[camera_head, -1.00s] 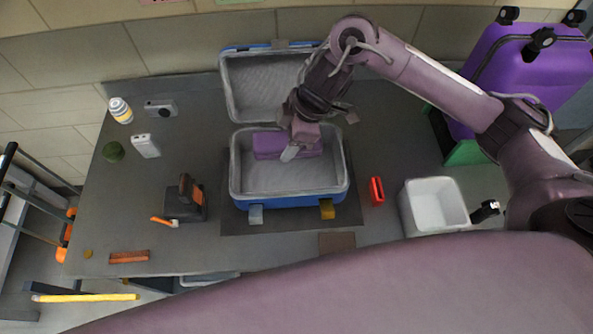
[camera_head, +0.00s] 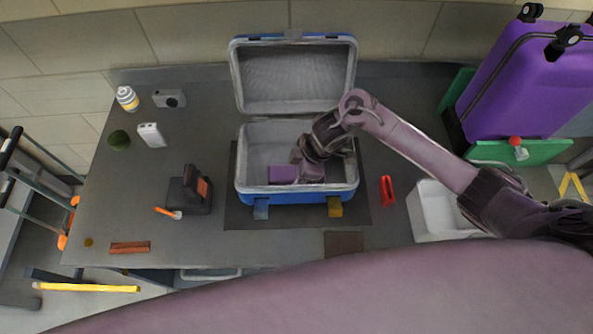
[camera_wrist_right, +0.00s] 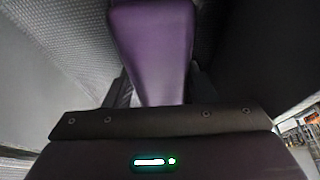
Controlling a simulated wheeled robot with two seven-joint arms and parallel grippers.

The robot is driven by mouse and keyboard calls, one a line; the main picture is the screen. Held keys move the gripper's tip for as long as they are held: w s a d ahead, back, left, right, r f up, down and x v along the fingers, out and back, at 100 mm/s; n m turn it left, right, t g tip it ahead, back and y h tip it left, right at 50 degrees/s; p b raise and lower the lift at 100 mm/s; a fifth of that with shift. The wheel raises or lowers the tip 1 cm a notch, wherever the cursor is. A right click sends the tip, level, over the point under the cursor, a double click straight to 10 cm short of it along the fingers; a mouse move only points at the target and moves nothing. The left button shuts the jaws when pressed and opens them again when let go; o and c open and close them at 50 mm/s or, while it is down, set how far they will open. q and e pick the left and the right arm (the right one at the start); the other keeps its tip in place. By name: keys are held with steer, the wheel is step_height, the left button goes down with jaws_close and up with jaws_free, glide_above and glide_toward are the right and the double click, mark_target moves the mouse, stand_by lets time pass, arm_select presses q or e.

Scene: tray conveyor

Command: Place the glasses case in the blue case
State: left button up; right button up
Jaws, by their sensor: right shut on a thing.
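The blue case (camera_head: 297,198) stands open on the grey table, its lid (camera_head: 296,78) raised at the back and its grey lining showing. The purple glasses case (camera_head: 282,174) is inside the base of the blue case, near its front wall. My right gripper (camera_head: 300,172) reaches down into the blue case and is shut on the glasses case. In the right wrist view the purple glasses case (camera_wrist_right: 152,50) sits between the fingers with the grey lining around it. Part of the glasses case is hidden by the gripper. My left gripper is not in view.
A red object (camera_head: 387,191) and a white bin (camera_head: 434,222) stand right of the blue case. A black device (camera_head: 189,190), a white box (camera_head: 151,135) and a bottle (camera_head: 127,98) are on the left. A purple suitcase (camera_head: 525,80) stands at the back right.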

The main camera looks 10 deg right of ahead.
steer(key=shift+f, duration=0.1)
steer(key=o, duration=1)
steer(key=v, duration=1.2)
steer(key=shift+s, duration=0.15)
